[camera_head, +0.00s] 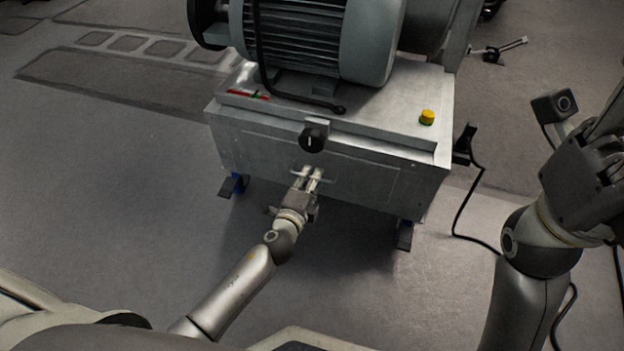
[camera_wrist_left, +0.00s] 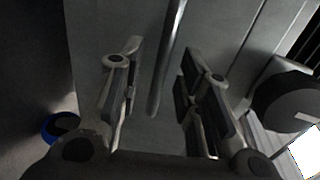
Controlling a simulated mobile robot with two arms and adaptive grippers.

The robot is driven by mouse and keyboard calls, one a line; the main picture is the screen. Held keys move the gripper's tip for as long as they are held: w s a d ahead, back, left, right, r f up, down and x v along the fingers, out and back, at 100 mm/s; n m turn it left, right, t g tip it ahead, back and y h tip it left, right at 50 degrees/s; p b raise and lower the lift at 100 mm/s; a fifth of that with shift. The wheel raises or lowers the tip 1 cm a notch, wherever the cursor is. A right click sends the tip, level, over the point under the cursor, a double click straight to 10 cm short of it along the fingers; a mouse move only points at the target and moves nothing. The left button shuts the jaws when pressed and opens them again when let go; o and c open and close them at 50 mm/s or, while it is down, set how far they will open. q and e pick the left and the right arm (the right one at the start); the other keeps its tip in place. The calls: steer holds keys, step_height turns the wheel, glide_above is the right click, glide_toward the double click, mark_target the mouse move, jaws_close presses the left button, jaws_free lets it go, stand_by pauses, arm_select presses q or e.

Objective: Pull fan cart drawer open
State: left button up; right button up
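The fan cart (camera_head: 432,150) is a grey metal box on feet with a large motor on top. Its drawer front (camera_head: 262,155) looks flush with the cart's face. A thin metal bar handle (camera_head: 329,180) sits on that front. My left gripper (camera_head: 310,173) is at the handle. In the left wrist view, the handle (camera_wrist_left: 166,65) runs between the two spread fingers of my left gripper (camera_wrist_left: 158,85), with a gap on both sides. My right gripper (camera_head: 606,140) is raised at the right edge, away from the cart; its fingertips are not clear.
A black knob (camera_head: 313,139) sits above the handle, and a yellow button (camera_head: 427,117) is on the cart top. The ribbed motor (camera_head: 305,40) stands on top. A black cable (camera_head: 464,215) trails down to the floor at right. The floor in front is clear.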

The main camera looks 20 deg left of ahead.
arm_select(q)
steer(key=shift+w+f, duration=0.2)
steer(key=shift+w, duration=0.5)
steer(key=shift+c, duration=0.4)
jaws_close()
